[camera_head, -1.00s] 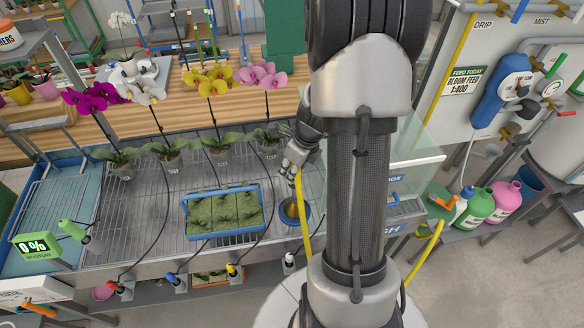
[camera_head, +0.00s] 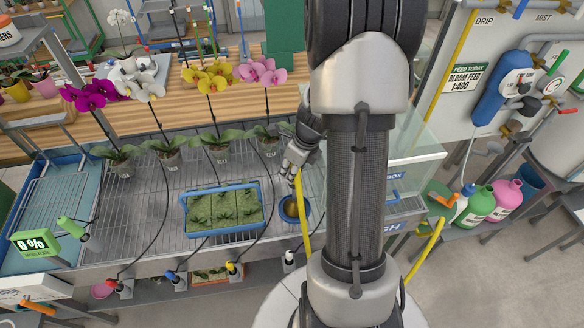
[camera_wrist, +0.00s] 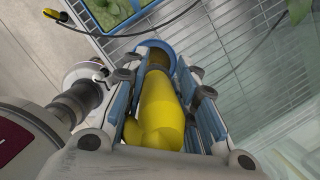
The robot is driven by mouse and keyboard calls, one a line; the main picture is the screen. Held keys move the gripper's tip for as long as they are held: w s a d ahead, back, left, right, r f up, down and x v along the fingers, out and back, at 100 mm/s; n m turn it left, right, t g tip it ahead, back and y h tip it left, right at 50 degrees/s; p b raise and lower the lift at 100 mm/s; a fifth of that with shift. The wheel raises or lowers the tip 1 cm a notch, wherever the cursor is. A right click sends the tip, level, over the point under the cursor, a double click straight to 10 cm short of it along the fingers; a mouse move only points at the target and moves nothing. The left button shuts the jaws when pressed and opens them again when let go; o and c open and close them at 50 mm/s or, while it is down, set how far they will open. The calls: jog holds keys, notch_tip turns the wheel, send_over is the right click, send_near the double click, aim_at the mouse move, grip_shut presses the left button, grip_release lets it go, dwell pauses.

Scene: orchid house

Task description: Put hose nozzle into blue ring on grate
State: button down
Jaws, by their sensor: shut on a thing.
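The yellow hose nozzle (camera_wrist: 160,108) lies between the blue-padded fingers of my gripper (camera_wrist: 161,80) in the wrist view, and the gripper is shut on it. The nozzle's dark front end lines up with the blue ring (camera_wrist: 150,46) in that view. I cannot tell whether the end is inside the ring or above it. In the head view, my gripper (camera_head: 295,168) is over the grate (camera_head: 160,215), behind the blue ring (camera_head: 286,219). The ring's inside looks brown. A yellow hose (camera_head: 304,228) runs down from the gripper past the ring's right side. My arm hides the area farther right.
A blue tray of green plants (camera_head: 222,236) stands just left of the ring. Potted orchids (camera_head: 220,150) line the grate's back. A clear-walled box (camera_head: 420,150) stands right of my arm. Black tubes cross the grate. A moisture meter (camera_head: 35,244) is at far left.

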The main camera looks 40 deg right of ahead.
jog(key=c, duration=1.2)
grip_release()
jog(key=shift+o, duration=0.5)
jog(key=o, duration=0.4)
jog(key=shift+r+p, duration=4)
jog(key=shift+p, duration=0.2)
